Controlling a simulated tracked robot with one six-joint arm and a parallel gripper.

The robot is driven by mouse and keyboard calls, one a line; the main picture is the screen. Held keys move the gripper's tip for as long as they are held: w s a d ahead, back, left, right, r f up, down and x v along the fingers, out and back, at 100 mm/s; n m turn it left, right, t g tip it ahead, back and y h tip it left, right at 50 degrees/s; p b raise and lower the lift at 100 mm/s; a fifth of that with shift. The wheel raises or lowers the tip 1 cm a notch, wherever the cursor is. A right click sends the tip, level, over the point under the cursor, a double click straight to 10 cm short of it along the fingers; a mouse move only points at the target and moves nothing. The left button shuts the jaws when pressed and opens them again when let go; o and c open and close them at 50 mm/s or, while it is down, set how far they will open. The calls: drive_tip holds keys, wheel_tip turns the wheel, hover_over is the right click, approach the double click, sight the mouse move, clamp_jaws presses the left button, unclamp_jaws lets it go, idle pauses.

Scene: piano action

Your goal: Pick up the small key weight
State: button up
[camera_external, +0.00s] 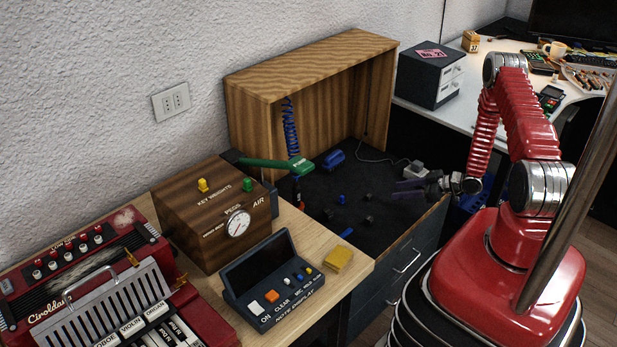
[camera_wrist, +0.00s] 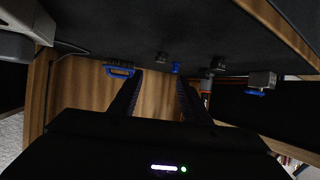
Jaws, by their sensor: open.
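Several small weights lie on the dark work surface in the external view. They include a small blue one (camera_external: 342,199), a dark one (camera_external: 328,213) and another dark one (camera_external: 368,219). I cannot tell for sure which is the small key weight. My gripper (camera_external: 405,189) is open and empty, to the right of these pieces and apart from them. In the wrist view my gripper (camera_wrist: 160,82) has its fingers spread. Beyond them a dark piece (camera_wrist: 162,58) and a small blue piece (camera_wrist: 176,68) show between the fingertips, hanging from the top because the view is inverted.
A wooden hutch (camera_external: 310,70) walls the surface at the back. A blue object (camera_external: 333,158) and a grey box (camera_external: 415,170) stand behind the small pieces. The KEY WEIGHTS box (camera_external: 215,215), display unit (camera_external: 272,280) and yellow block (camera_external: 338,259) are at left.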

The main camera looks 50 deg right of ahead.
approach(370, 195)
drive_tip(key=x, duration=0.3)
drive_tip(key=shift+w, duration=0.25)
drive_tip(key=shift+x, duration=2.6)
drive_tip(key=shift+s+f, duration=0.15)
drive_tip(key=shift+c, duration=0.3)
clamp_jaws()
